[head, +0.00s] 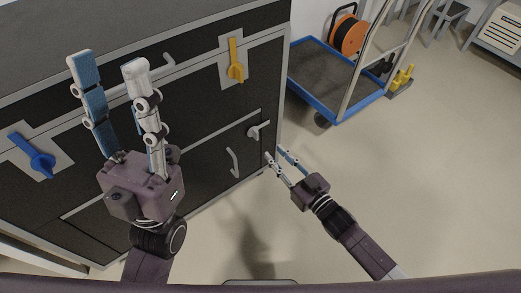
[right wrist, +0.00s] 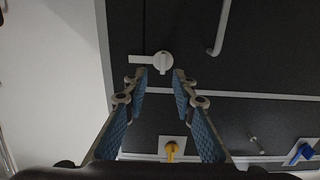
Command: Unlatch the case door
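The dark case (head: 205,130) has a lower door with a pale grey turn latch (head: 258,131) near its right edge and a grey bar handle (head: 233,163) beside it. In the right wrist view the latch (right wrist: 163,62) lies just beyond my fingertips, its lever pointing left, and the bar handle (right wrist: 220,30) is to its right. My right gripper (head: 275,154) is open and empty, a little below and right of the latch in the head view. It appears apart from the latch. My left gripper (head: 108,65) is open and empty in front of the case's left part.
A yellow turn handle (head: 235,60) and a blue one (head: 38,160) stick out from the case front. A blue-edged cart (head: 345,112) with an orange cable reel (head: 348,35) stands behind right. The floor (head: 430,190) at right is clear.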

